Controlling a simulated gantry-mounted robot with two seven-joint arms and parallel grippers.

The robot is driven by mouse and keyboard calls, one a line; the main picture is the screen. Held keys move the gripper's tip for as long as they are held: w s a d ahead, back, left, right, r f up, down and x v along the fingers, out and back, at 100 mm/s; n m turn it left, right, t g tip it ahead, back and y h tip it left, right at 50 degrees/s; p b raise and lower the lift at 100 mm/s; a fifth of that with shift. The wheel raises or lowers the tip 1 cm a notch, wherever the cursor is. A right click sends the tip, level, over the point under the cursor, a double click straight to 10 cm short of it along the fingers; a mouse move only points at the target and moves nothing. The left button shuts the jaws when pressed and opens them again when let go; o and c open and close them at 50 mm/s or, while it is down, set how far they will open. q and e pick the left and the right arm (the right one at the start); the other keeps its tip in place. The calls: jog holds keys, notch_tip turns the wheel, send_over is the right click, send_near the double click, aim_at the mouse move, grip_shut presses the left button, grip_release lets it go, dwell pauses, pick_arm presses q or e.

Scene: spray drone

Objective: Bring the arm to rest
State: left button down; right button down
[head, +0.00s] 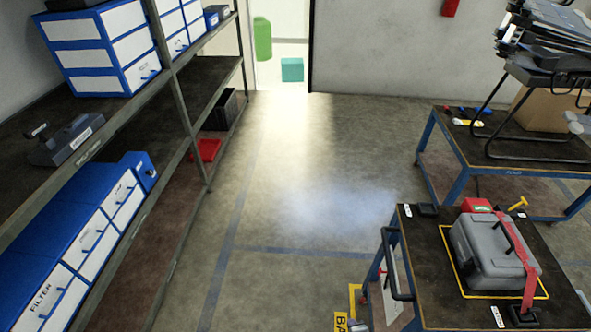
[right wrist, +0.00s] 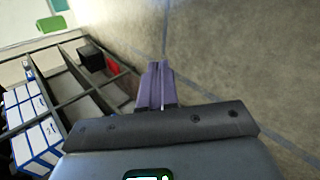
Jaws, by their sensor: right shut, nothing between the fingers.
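My right gripper (right wrist: 157,88) shows in the right wrist view. Its two purple-grey fingers lie together, shut, with nothing between them. They are in front of open floor (right wrist: 215,50), clear of the shelf. My left gripper is not in view.
A shelf rack (head: 180,100) with blue and white boxes (head: 100,50) lines the left; the rack also shows in the right wrist view (right wrist: 68,98). A cart (head: 440,270) carries a grey case (head: 490,255) under a red strap. A table (head: 465,150) stands behind. The middle floor (head: 300,180) is clear.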

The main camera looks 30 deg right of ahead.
jog(key=a+r+m+g+y, duration=0.1)
jog(key=a+r+m+y, duration=0.5)
jog(key=r, duration=0.8)
jog(key=s+a+r+m+g+h, duration=0.2)
jog(key=s+a+r+m+g, duration=0.1)
jog(key=s+r+m, duration=0.2)
notch_tip(320, 180, up, 17)
jog(key=m+p, duration=0.1)
jog(key=p, duration=1.7)
notch_tip(320, 180, down, 70)
jog(key=b, duration=7)
jog(key=shift+s+f+b, duration=0.2)
jog(key=shift+f+b, duration=0.05)
jog(key=shift+b, duration=0.1)
jog(key=shift+a+r, duration=0.1)
jog(key=shift+a, duration=0.05)
